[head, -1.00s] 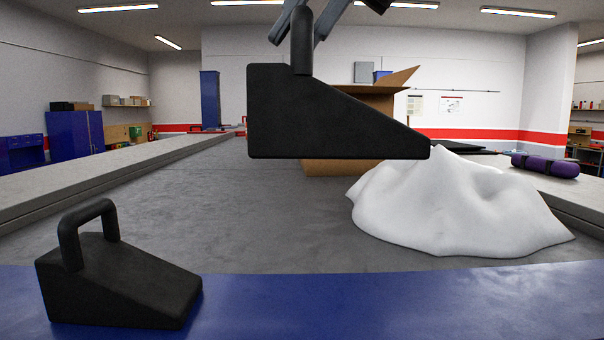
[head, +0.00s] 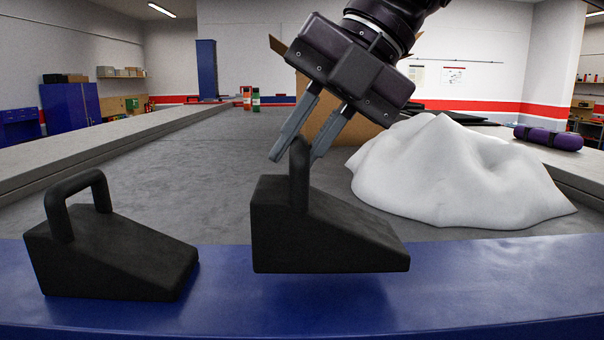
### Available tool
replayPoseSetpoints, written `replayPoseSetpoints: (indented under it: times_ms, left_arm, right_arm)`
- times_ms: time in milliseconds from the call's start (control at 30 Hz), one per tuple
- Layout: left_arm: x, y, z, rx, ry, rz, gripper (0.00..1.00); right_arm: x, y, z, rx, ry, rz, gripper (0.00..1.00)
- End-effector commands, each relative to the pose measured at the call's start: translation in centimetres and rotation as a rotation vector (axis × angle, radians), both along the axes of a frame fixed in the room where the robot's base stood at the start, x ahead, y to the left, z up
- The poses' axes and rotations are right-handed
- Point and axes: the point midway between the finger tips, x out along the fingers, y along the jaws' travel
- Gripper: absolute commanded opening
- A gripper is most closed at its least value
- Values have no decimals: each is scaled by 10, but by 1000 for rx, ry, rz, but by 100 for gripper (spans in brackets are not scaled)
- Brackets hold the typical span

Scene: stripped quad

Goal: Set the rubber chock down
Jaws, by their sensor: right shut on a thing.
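A black wedge-shaped rubber chock (head: 325,235) with an upright loop handle hangs over the blue surface (head: 450,285) in the middle of the head view. Its base looks level and slightly above the surface, with a soft shadow below it. My right gripper (head: 298,158) comes in from the top, tilted, and is shut on the chock's handle. A second black chock (head: 110,255) with a similar handle rests upright on the blue surface at the left, apart from the held one. My left gripper is not in view.
A cardboard box (head: 330,128) is partly hidden behind my gripper. A purple roll (head: 548,138) lies at the far right. The blue surface to the right of the held chock is clear.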

Motion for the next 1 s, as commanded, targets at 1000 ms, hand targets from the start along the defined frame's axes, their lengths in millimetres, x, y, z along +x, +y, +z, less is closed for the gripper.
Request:
replayPoseSetpoints:
  times_ms: [1000]
  left_arm:
    - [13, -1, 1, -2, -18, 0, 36]
  right_arm:
    - [0, -1, -34, 3, -5, -2, 37]
